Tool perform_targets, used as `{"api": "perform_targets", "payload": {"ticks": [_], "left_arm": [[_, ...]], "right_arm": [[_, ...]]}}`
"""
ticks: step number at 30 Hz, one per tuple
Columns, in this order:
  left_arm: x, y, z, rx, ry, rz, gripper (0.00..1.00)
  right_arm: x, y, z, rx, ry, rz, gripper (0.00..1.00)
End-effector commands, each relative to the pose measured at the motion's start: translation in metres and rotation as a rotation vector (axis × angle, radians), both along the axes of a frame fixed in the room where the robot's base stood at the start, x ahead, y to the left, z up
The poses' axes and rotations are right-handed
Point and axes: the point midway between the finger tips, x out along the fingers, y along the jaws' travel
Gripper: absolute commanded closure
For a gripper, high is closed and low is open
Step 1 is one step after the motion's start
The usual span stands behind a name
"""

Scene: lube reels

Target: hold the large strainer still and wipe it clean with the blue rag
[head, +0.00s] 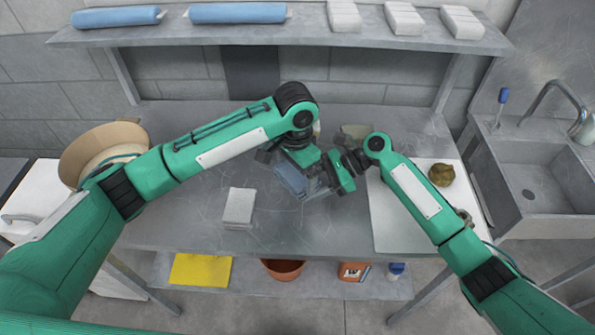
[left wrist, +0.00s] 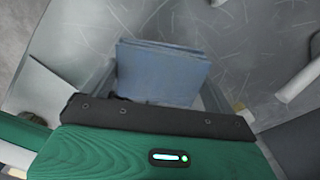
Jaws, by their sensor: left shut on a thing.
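The blue rag (head: 292,180) is a flat folded block held over the middle of the metal table. My left gripper (head: 283,176) is shut on it, and the left wrist view shows the rag (left wrist: 160,72) between the fingers. My right gripper (head: 322,182) is close beside the rag on its right. The arms overlap there, so I cannot tell whether its fingers are open or shut. I cannot make out the large strainer; the grippers may hide it. A pale rod end shows at the right edge of the left wrist view (left wrist: 298,82), and I cannot tell what it belongs to.
A grey-white folded stack (head: 239,207) lies on the table (head: 180,225) left of the grippers. A white board (head: 400,228) with a brown lump (head: 441,174) is at the right. A sink (head: 545,175) stands beyond it. A shelf (head: 290,30) with blue rolls runs along the back.

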Motion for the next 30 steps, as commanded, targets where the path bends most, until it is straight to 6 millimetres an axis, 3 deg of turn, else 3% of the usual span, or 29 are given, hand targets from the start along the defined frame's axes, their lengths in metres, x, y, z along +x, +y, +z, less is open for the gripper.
{"api": "perform_targets", "payload": {"ticks": [5,30], "left_arm": [[-0.001,0.006,0.010,0.000,0.000,0.002,0.28],[-0.014,0.047,0.097,0.000,0.000,0.001,0.28]], "right_arm": [[0.000,0.000,0.000,0.001,0.000,0.001,0.65],[0.000,0.000,0.000,0.000,0.000,0.000,0.65]]}}
